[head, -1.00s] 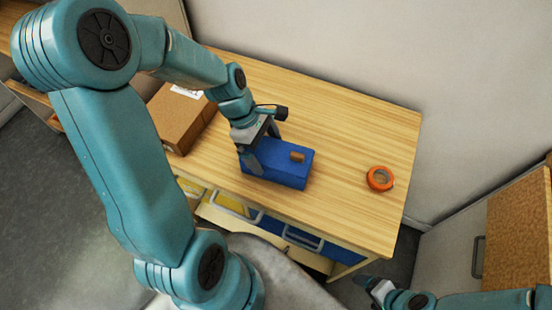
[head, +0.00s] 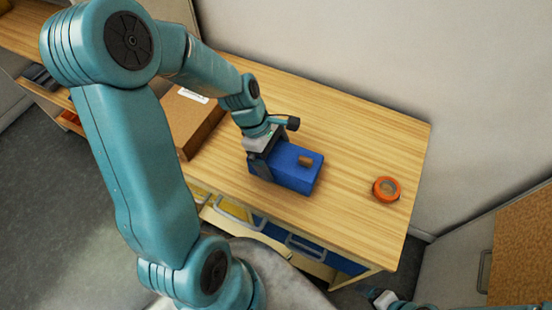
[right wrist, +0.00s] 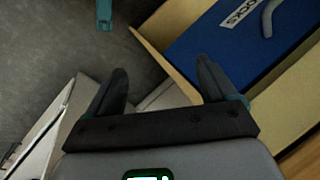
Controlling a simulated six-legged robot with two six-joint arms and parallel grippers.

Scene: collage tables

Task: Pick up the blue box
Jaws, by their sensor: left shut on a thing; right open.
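The blue box (head: 299,176) lies on the wooden table near its front edge, with a small brown patch or piece (head: 305,160) on its top. My left gripper (head: 262,168) is shut on the left end of the blue box. Whether the box is clear of the table top cannot be told, and its left end is partly hidden by the fingers. My right gripper (head: 376,297) is low at the bottom right of the head view, away from the box. In the right wrist view it is open and empty, fingers apart (right wrist: 160,70).
An orange tape roll (head: 386,189) lies on the right of the wooden table (head: 350,140). A brown cardboard box (head: 193,125) stands at left, close to my left arm. Blue and yellow drawers are below; a blue drawer front (right wrist: 235,35) is near my right gripper.

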